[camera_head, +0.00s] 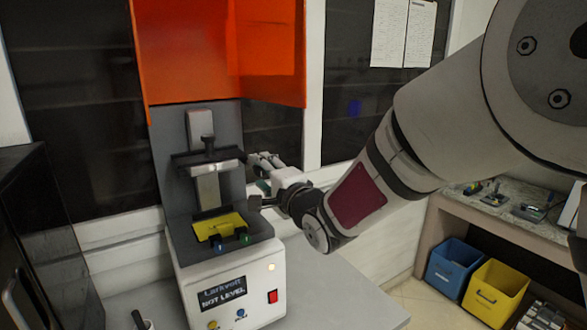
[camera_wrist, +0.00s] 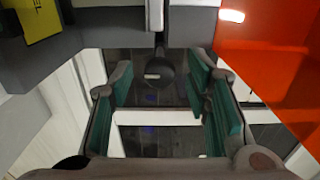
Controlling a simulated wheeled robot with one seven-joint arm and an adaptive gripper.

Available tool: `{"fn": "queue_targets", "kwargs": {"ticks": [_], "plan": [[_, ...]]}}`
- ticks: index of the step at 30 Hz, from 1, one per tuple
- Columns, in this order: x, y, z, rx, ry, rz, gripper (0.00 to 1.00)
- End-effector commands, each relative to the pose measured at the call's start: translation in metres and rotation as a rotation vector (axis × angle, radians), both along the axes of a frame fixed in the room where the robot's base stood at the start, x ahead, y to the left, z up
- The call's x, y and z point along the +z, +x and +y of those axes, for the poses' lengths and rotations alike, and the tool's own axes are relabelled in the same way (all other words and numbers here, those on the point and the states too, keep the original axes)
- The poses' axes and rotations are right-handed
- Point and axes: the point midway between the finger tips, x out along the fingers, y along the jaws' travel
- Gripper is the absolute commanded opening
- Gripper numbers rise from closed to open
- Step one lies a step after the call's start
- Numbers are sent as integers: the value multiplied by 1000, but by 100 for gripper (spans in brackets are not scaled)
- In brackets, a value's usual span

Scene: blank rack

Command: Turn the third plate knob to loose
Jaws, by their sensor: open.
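The printer (camera_head: 185,240) stands upright; its screen (camera_head: 222,293) reads "NOT LEVEL". A dark crossbar (camera_head: 185,160) with a black knob (camera_head: 208,142) on top sits above a pale plate block (camera_head: 208,190). My gripper (camera_head: 256,181) is just right of the plate assembly in the head view, reaching in from the right. In the wrist view, my gripper (camera_wrist: 160,82) is open, with green pads on both sides. A round dark knob (camera_wrist: 160,72) with a short pale mark shows between the pads, with no clear contact. I cannot tell which numbered knob it is.
The raised orange cover (camera_head: 215,50) hangs above. A yellow tray (camera_head: 219,226) with a blue knob (camera_head: 216,243) and a green knob (camera_head: 243,236) lies below. A blue bin (camera_head: 452,268) and a yellow bin (camera_head: 495,290) stand at right. Bare bench (camera_head: 330,285) lies right of the printer.

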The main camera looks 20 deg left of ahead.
Motion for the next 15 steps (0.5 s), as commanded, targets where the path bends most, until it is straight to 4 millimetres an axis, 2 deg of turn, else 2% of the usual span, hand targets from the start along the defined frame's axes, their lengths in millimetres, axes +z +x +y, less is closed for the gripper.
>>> {"fn": "queue_targets", "kwargs": {"ticks": [6,15], "plan": [[0,11,12,0,0,-1,44],[0,12,13,0,-1,-1,44]]}}
